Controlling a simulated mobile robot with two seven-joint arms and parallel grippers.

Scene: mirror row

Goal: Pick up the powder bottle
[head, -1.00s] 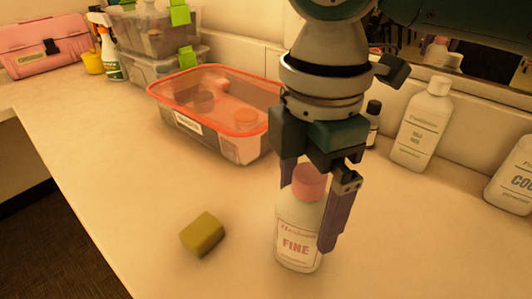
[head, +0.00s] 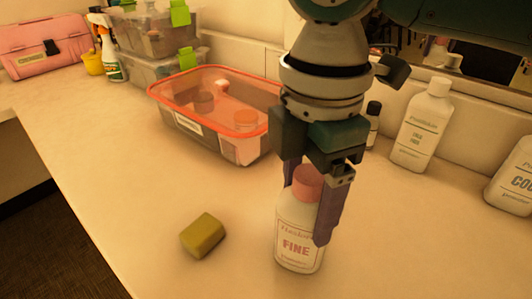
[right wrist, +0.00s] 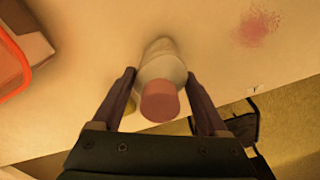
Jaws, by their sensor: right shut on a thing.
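The powder bottle (head: 298,241) is white with a pink cap and a label reading FINE. It stands upright on the counter in the head view. My right gripper (head: 312,205) comes down from above, its purple fingers on either side of the bottle's upper part, and is shut on it. In the right wrist view the bottle's pink cap (right wrist: 159,101) shows between the two fingers (right wrist: 160,92). The far finger is partly hidden behind the bottle in the head view. My left gripper is not in view.
A yellow-green sponge (head: 203,236) lies left of the bottle. An open clear bin with an orange rim (head: 207,128) stands behind it. White bottles (head: 422,125) (head: 514,180) stand along the wall at right. The counter's left front is clear.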

